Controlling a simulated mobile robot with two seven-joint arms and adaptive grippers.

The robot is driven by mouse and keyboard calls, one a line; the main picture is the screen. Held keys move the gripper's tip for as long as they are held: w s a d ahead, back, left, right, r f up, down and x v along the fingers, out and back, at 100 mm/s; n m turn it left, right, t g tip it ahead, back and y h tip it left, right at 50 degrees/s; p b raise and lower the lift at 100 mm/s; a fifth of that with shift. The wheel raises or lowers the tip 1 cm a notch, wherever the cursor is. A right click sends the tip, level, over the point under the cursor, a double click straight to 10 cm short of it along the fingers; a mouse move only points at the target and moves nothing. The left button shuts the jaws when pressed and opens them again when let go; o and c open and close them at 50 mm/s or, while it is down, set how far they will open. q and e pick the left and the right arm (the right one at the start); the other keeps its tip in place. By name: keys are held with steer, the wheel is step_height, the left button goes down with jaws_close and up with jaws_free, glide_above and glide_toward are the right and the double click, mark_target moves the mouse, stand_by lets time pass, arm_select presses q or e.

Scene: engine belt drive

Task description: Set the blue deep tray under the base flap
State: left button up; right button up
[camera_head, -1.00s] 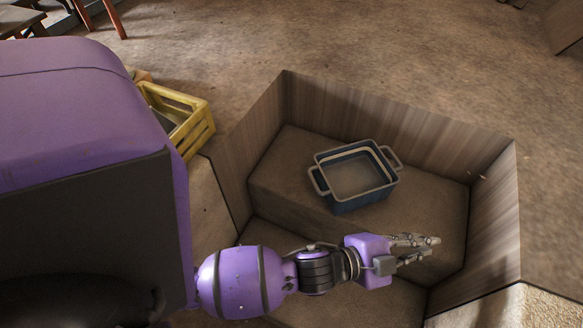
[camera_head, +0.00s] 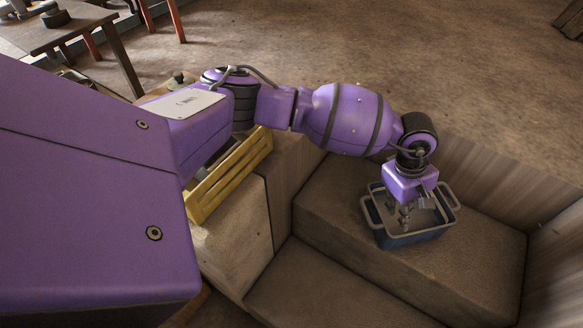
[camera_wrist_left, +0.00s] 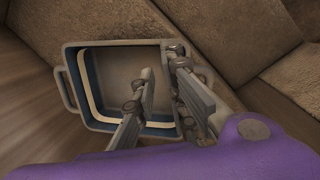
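The blue deep tray (camera_head: 412,240) has two looped end handles and a pale band inside. It sits upright on the raised brown block inside the wood-grain enclosure. In the left wrist view the tray (camera_wrist_left: 110,68) shows from above and looks empty. My left gripper (camera_head: 406,220) points down over it. In the left wrist view the fingers (camera_wrist_left: 157,66) are apart, one over the tray's inside, the other near its right wall. I cannot tell whether they touch the tray. I cannot make out the base flap. My right gripper is not in view.
Wood-grain walls (camera_head: 480,172) stand behind and beside the block. A lower brown surface (camera_head: 325,290) lies in front of it. A yellow slatted crate (camera_head: 230,178) stands to the left, under my arm. A table (camera_head: 60,35) is at the upper left.

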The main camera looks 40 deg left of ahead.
arm_select(q)
steer(key=m+y, duration=0.2)
glide_above(376, 219)
steer(key=shift+s+d+f, duration=0.1)
steer(key=shift+s+f, duration=0.05)
steer(key=shift+f, duration=0.2)
step_height(376, 219, down, 7)
steer(key=shift+f+b, duration=0.1)
steer(key=shift+b, duration=0.5)
steer(key=shift+w+f, duration=0.2)
steer(key=shift+f, duration=0.15)
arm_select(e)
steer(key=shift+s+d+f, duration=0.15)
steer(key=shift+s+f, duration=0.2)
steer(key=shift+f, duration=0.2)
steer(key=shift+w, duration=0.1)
arm_select(q)
steer(key=shift+r, duration=0.1)
jaws_close()
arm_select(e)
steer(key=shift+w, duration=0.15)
arm_select(q)
steer(key=shift+w, duration=0.1)
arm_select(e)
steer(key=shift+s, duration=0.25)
